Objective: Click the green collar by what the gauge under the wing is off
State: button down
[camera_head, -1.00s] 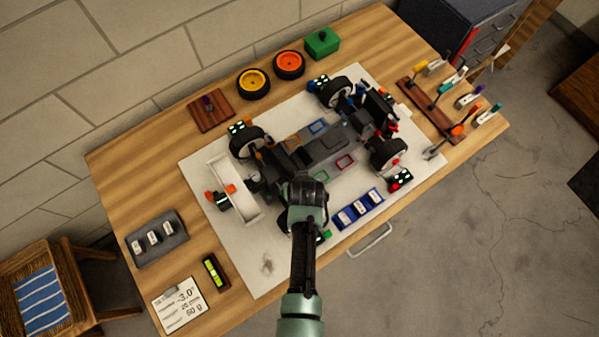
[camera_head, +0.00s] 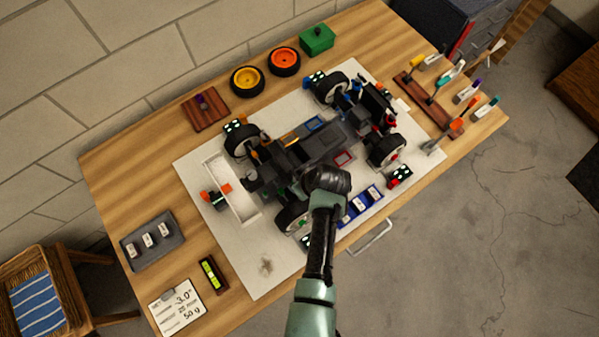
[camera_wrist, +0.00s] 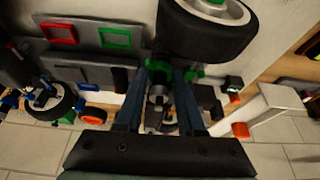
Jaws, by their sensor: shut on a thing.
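My gripper (camera_wrist: 163,76) is shut on the green collar (camera_wrist: 160,67) in the wrist view, with a grey rod between the dark fingers. In the head view my own wrist hides the collar and fingertips. The racecar (camera_head: 318,145) stands on a white board, and its near-left wheel (camera_head: 291,217) shows beside my wrist. The white wing (camera_head: 232,190) is at the car's left end and also shows in the wrist view (camera_wrist: 276,105). A small dark gauge with pale green marks (camera_head: 217,200) sits at the wing; its reading is too small to tell.
A card (camera_head: 177,306) reads -3.0°, 25 mm and 50 g. A level (camera_head: 213,274) and grey tray (camera_head: 152,240) lie at the left. Loose wheels (camera_head: 247,81) and a green box (camera_head: 317,38) are at the back. A tool rack (camera_head: 427,100) stands right. A blue tray (camera_head: 361,205) is near my wrist.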

dwell(0.3)
jog(key=c, duration=0.5)
grip_release()
jog(key=v, duration=1.3)
